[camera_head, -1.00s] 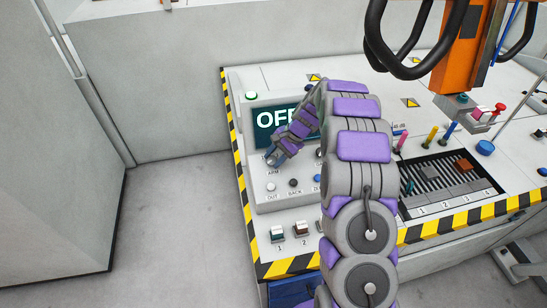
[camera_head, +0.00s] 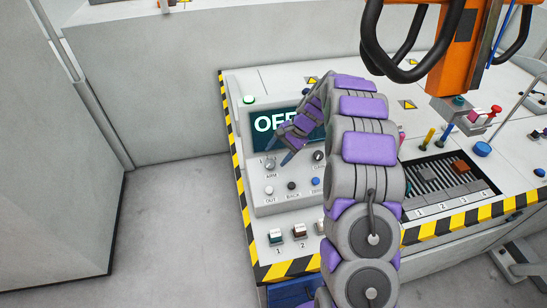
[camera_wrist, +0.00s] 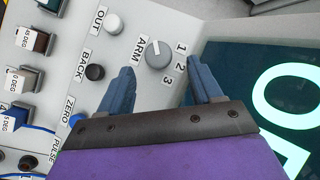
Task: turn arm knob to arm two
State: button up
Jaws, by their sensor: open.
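The ARM knob (camera_head: 270,165) is a small grey dial on the sloped control panel, below the left end of the screen. In the wrist view the knob (camera_wrist: 158,54) has a white mark on its face, and labels 1, 2 and 3 lie along its right side. I cannot tell surely which number the mark points to. My gripper (camera_head: 286,154) hangs just up and right of the knob in the head view. In the wrist view my gripper (camera_wrist: 161,75) is open, its blue fingers apart with nothing between them, and the knob shows beyond the tips.
A dark screen (camera_head: 264,123) reading OFF, partly hidden by my arm, is above the knob. White OUT (camera_head: 269,190), black BACK (camera_head: 291,186) and blue ZERO (camera_wrist: 77,121) buttons are close by. An orange gantry tool (camera_head: 462,50) hangs at right. Floor at left is clear.

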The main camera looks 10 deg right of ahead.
jog(key=w+p+v, duration=0.1)
jog(key=p+v, duration=0.1)
jog(key=v, duration=1.1)
jog(key=shift+s+d, duration=0.4)
jog(key=shift+a+r+p, duration=0.1)
jog(key=shift+p, duration=0.2)
jog(key=t+h+p, duration=0.1)
jog(key=t+h, duration=0.1)
jog(key=h, duration=0.2)
send_near(270, 163)
jog(key=b+x, duration=0.3)
jog(key=x, duration=0.5)
jog(key=shift+f, duration=0.3)
jog(key=shift+c, duration=0.2)
